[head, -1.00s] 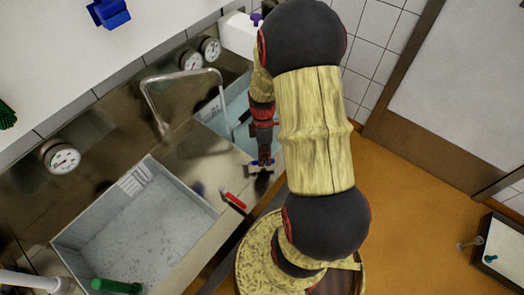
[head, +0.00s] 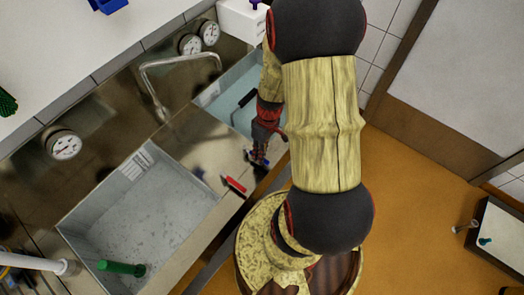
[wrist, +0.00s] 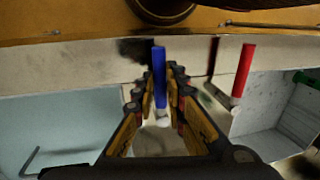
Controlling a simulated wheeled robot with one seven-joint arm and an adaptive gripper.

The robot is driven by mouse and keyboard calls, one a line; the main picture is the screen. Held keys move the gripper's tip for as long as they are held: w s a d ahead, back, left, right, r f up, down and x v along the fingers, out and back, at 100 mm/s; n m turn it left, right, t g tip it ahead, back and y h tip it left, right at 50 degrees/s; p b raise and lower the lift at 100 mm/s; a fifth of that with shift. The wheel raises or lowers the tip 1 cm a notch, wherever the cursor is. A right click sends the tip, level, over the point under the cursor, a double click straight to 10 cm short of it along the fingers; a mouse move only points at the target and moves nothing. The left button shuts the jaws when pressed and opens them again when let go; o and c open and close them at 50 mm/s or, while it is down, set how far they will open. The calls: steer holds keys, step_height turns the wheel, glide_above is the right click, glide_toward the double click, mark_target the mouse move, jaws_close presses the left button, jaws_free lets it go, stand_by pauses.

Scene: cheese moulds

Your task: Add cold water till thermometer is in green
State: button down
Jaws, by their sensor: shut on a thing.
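My gripper (head: 260,158) is at the counter strip between the two basins, pointing down. In the wrist view its fingers (wrist: 156,86) stand either side of a blue lever handle (wrist: 159,66) and are shut on it. The red lever handle (head: 235,184) lies to the left in the head view; it also shows in the wrist view (wrist: 243,70). Round dial gauges sit on the steel back panel: one at left (head: 64,145) and two at the back (head: 190,44) (head: 209,32). Their readings and any green zone are too small to tell.
A curved metal spout (head: 178,60) rises behind the counter. The large grey basin (head: 205,215) is at left, with a green handle (head: 122,268) at its near end. A basin with pale blue water (head: 229,98) lies beyond my gripper.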

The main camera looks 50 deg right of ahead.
steer(key=shift+a+m, duration=0.15)
steer(key=shift+m, duration=0.15)
steer(key=c, duration=1.8)
jaws_free()
steer(key=shift+c, duration=0.2)
steer(key=shift+o, duration=0.2)
step_height(320, 180, up, 12)
steer(key=d, duration=0.2)
steer(key=shift+d, duration=0.15)
steer(key=shift+w+f, duration=0.1)
steer(key=shift+f, duration=0.05)
